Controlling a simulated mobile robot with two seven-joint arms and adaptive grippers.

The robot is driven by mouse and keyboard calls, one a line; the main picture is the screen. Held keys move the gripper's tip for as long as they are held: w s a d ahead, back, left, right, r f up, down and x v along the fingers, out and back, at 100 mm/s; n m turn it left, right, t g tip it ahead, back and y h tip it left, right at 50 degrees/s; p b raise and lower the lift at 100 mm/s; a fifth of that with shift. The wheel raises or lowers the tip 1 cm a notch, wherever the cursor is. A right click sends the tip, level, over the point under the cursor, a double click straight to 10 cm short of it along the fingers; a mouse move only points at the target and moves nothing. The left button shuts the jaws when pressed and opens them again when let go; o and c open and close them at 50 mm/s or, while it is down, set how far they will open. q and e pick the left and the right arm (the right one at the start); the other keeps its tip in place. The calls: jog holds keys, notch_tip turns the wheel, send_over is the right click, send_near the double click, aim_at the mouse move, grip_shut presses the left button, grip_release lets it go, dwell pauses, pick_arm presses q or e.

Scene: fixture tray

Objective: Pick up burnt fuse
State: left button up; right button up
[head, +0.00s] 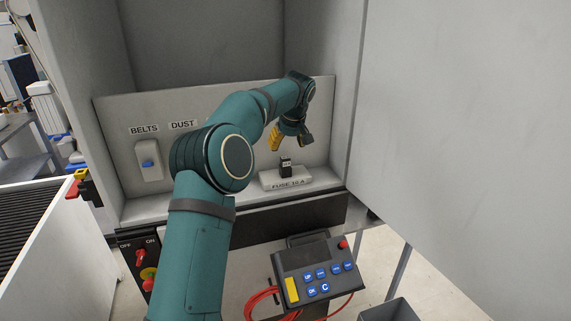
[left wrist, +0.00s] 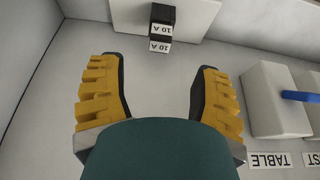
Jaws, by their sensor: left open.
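The fuse (head: 286,167) is a small black block with a pale label, standing upright in the white holder (head: 288,185) marked FUSE 10 A inside the cabinet. In the left wrist view the fuse (left wrist: 161,27) shows its "10 A" labels beyond the fingertips, roughly centred between them. My left gripper (head: 291,141) is open and empty, just above the fuse and apart from it. Its yellow-padded fingers (left wrist: 160,75) are spread wide in the left wrist view. I cannot tell from its look whether the fuse is burnt. My right gripper does not show.
A switch box with a blue lever (head: 148,163) is on the back panel under BELTS; my left arm hides part of the panel. A control pendant (head: 315,272) hangs in front. A large grey panel (head: 460,130) bounds the right side. A grey bin (head: 390,311) stands below.

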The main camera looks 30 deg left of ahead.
aim_at(285, 157)
pick_arm(q)
jog(key=shift+x, duration=3.15)
grip_shut()
